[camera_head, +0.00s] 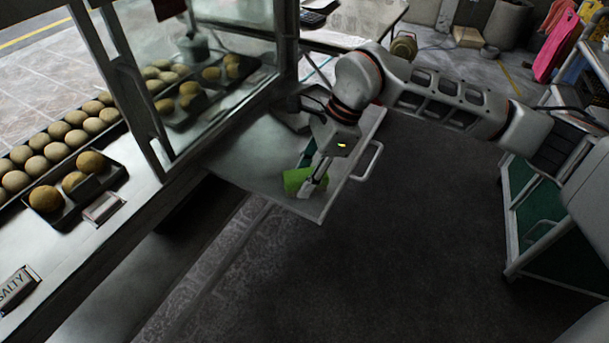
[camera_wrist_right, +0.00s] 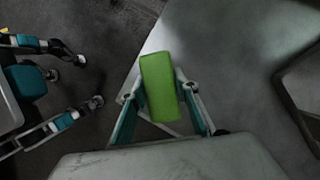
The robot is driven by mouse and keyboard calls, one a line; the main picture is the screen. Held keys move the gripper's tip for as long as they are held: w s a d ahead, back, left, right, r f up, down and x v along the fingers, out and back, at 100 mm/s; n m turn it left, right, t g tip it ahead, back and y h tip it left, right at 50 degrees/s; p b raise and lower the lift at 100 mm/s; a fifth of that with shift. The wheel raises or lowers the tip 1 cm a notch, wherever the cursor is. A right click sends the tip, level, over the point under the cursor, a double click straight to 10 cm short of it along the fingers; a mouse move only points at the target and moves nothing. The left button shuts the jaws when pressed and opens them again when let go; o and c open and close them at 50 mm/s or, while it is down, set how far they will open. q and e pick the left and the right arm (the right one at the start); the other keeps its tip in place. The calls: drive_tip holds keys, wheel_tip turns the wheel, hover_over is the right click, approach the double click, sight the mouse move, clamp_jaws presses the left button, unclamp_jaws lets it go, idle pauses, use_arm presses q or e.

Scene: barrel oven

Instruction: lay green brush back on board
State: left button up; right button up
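The green brush (camera_head: 298,180) is a bright green block at the near end of the grey metal board (camera_head: 255,165). In the right wrist view the brush (camera_wrist_right: 160,85) lies between the two fingers of my right gripper (camera_wrist_right: 160,92), which appear to touch its sides. In the head view my right gripper (camera_head: 318,178) reaches down at the brush from above right. I cannot tell whether the brush touches the board beneath it.
A metal handle (camera_head: 369,161) sticks out at the board's right side. A glass case with round buns (camera_head: 58,130) and a dark tray (camera_head: 100,190) stand at left. A green-panelled cart (camera_head: 535,215) stands at right. The dark floor (camera_head: 400,250) between is clear.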

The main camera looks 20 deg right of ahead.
drive_tip(key=o, duration=0.3)
drive_tip(key=shift+o, duration=0.2)
